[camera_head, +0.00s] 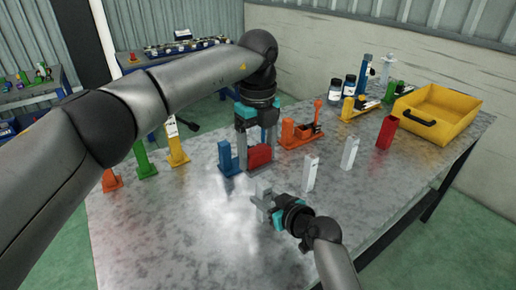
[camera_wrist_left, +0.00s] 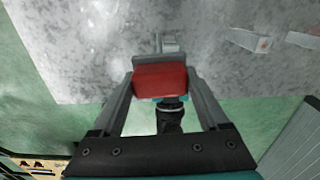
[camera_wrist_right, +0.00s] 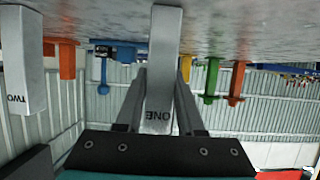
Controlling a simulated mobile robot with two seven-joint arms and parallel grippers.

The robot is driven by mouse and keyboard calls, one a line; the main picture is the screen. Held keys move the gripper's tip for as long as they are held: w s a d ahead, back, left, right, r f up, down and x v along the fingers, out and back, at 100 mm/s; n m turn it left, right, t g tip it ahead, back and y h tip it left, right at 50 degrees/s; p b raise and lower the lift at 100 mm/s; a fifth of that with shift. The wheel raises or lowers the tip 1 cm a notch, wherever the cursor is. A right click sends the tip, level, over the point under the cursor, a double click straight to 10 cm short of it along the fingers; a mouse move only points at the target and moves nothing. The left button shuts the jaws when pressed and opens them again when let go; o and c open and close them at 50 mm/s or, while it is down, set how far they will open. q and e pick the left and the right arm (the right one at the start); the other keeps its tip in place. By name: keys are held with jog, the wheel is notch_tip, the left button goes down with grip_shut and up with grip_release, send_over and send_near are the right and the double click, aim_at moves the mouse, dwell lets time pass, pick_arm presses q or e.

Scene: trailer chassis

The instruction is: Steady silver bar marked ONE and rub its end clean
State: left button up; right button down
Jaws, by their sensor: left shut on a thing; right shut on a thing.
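The silver bar marked ONE (camera_head: 263,188) stands upright near the middle of the table. Its ONE mark shows in the right wrist view (camera_wrist_right: 160,95), where my right gripper (camera_wrist_right: 160,85) is shut on the bar. That gripper also shows in the head view (camera_head: 270,205). My left gripper (camera_head: 259,148) points down and is shut on a red block (camera_head: 259,157), which also fills the jaws in the left wrist view (camera_wrist_left: 160,80). In the head view the red block is beyond the bar; I cannot tell whether they touch.
A blue clamp stand (camera_head: 227,158) is close left of the red block. Two more silver bars (camera_head: 310,173) (camera_head: 350,152) and another red block (camera_head: 386,132) stand to the right. The front left is clear.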

pick_arm(q)
jog(key=shift+f, duration=2.7)
jog(key=shift+w+d+f, duration=0.3)
jog(key=shift+d+f, duration=0.15)
jog(key=shift+f, duration=0.05)
grip_shut()
jog(key=shift+s+a+r, duration=0.1)
jog(key=shift+a+r, duration=0.05)
jog(key=shift+r, duration=1.2)
jog(key=shift+s+a+r, duration=0.1)
jog(key=shift+a+r, duration=0.05)
jog(key=shift+r, duration=1.15)
jog(key=shift+s+a+r, duration=0.1)
jog(key=shift+a+r, duration=0.05)
jog(key=shift+r, duration=1.2)
pick_arm(e)
jog(key=shift+c, duration=0.8)
grip_release()
